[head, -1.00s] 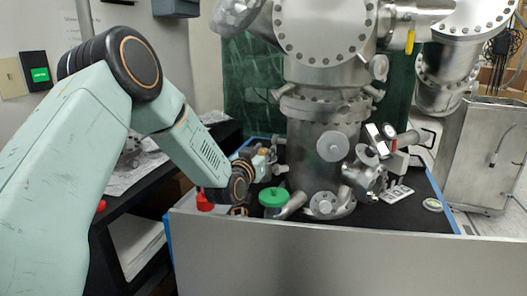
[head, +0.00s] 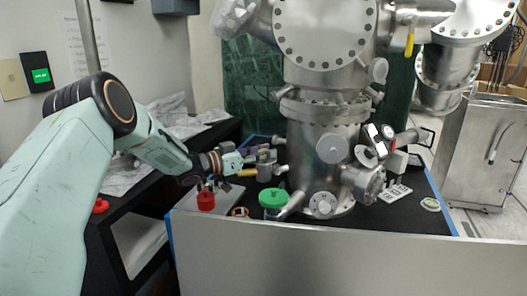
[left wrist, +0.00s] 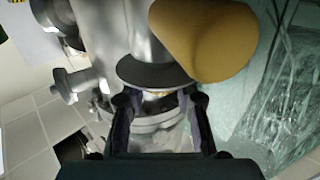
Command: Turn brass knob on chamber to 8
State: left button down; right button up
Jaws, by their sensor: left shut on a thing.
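The steel chamber (head: 325,150) stands upright on the dark bench. In the left wrist view a large brass knob (left wrist: 205,35) fills the top, with a black disc (left wrist: 150,70) on its near side. Exactly where the fingers touch is partly hidden. No number on a dial is readable. My right gripper is not in view.
A red knob (head: 206,200) and a green handwheel (head: 273,197) are below and beside my left gripper. Steel flanges and a gauge (head: 389,132) crowd the chamber's right side. A low grey panel (head: 320,250) fronts the bench. A black shelf (head: 140,190) stands at left.

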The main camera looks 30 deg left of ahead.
pick_arm(q)
jog(key=shift+f+m+g+h+b, duration=0.1)
jog(key=shift+m+g+h+b, duration=0.25)
jog(key=shift+m+g+h, duration=0.45)
jog(key=shift+m+g+h+b, duration=0.55)
jog(key=shift+h+b, duration=0.2)
jog(key=shift+h, duration=0.15)
jog(key=shift+m+g+h+b, duration=1.15)
jog(key=shift+g+h+b, duration=0.1)
jog(key=shift+b, duration=0.85)
jog(key=shift+g+b, duration=0.3)
jog(key=shift+b, duration=0.1)
jog(key=shift+r+m, duration=0.2)
jog(key=shift+m, duration=0.1)
jog(key=c, duration=1)
grip_release()
jog(key=shift+f, duration=0.1)
